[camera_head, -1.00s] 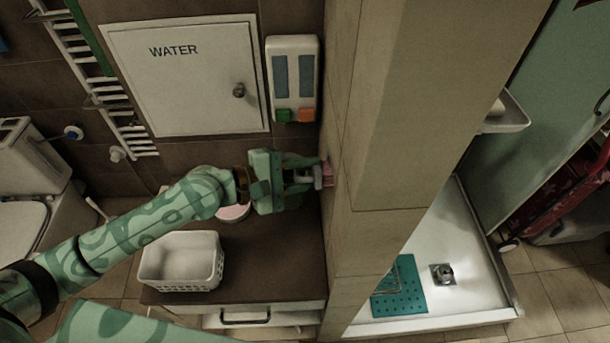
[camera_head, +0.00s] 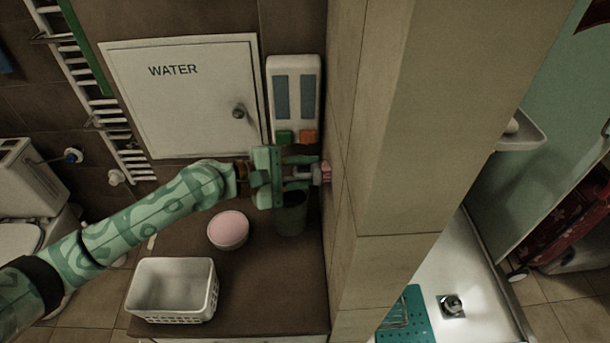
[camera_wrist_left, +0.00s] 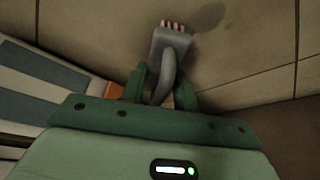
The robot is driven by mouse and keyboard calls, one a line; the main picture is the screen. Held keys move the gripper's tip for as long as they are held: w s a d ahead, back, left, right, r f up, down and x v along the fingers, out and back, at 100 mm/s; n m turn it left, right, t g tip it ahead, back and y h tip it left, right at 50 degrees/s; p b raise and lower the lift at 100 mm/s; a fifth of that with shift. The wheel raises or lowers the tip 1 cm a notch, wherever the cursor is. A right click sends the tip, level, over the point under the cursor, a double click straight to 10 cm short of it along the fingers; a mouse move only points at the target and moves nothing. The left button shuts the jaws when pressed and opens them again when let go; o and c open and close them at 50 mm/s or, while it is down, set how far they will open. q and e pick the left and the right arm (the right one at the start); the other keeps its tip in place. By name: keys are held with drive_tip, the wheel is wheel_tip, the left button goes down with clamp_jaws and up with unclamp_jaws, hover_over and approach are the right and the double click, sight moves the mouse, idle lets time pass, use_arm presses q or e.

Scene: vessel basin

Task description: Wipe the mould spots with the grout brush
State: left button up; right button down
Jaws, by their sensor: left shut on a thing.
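My left gripper (camera_head: 300,174) is shut on the grout brush (camera_head: 318,173). The brush's grey body and bent handle (camera_wrist_left: 168,62) show between the fingers in the left wrist view. Its pink bristles (camera_head: 326,172) point at the tiled side of the pillar (camera_head: 341,190), at or very near its surface; I cannot tell if they touch. In the left wrist view a dull dark patch (camera_wrist_left: 208,16) lies on the tiles just right of the bristles; I cannot tell whether it is a mould spot or a shadow. My right gripper is out of view.
A dispenser (camera_head: 294,98) hangs on the back wall just above my gripper. Below stand a dark green cup (camera_head: 291,216), a pink round item (camera_head: 228,230) and a white basket (camera_head: 173,291) on the brown counter (camera_head: 265,285). A shower tray (camera_head: 450,270) lies beyond the pillar.

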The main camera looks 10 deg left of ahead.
use_arm(q)
drive_tip(key=s+a+b, duration=0.1)
drive_tip(key=a+b, duration=0.2)
drive_tip(key=a, duration=0.3)
drive_tip(key=shift+s, duration=0.25)
drive_tip(key=a+b, duration=0.2)
drive_tip(key=shift+s+a+b, duration=0.35)
drive_tip(key=shift+a, duration=0.05)
drive_tip(key=shift+d, duration=0.1)
idle(0.9)
